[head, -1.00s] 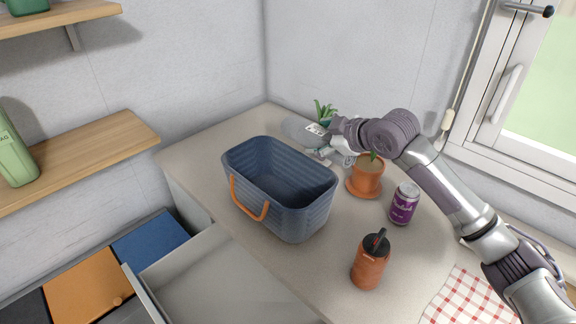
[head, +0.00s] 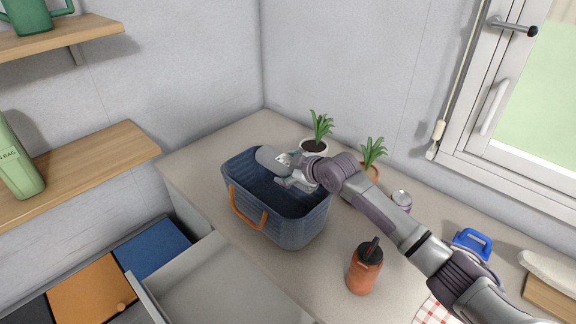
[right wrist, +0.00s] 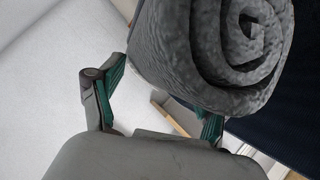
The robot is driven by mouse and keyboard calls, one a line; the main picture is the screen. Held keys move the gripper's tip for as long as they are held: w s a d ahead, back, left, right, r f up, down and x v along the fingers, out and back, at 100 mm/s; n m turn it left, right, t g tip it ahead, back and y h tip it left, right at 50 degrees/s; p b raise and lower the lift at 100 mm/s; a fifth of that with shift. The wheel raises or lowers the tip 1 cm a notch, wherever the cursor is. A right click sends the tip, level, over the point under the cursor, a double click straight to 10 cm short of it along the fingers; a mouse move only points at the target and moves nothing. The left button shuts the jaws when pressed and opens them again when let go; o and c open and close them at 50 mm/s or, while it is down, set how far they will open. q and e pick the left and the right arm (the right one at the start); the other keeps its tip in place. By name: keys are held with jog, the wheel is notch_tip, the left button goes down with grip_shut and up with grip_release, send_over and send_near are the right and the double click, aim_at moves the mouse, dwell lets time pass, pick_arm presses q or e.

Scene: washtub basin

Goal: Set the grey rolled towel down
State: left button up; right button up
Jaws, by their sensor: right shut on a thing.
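The grey rolled towel (right wrist: 215,50) fills the top of the right wrist view, its spiral end facing the camera. In the head view the grey towel (head: 270,159) shows at the end of my right arm, over the blue basket (head: 295,232) with its orange handle. My right gripper (head: 292,178) is shut on the towel; its green-padded fingers (right wrist: 160,100) stand at either side of the roll in the wrist view. The basket's dark interior shows beneath the gripper. I cannot tell whether the towel touches the basket. My left gripper is not in view.
Two potted plants (head: 318,128) (head: 373,153) stand behind and right of the basket. A purple can (head: 402,199) is partly hidden by my arm. An orange bottle (head: 364,268) stands in front. An open drawer (head: 225,275) lies at the lower left. The counter left of the basket is clear.

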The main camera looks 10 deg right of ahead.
jog(key=shift+f, duration=0.2)
jog(key=shift+f+b, duration=0.35)
jog(key=o, duration=1.2)
jog(key=shift+r, duration=0.15)
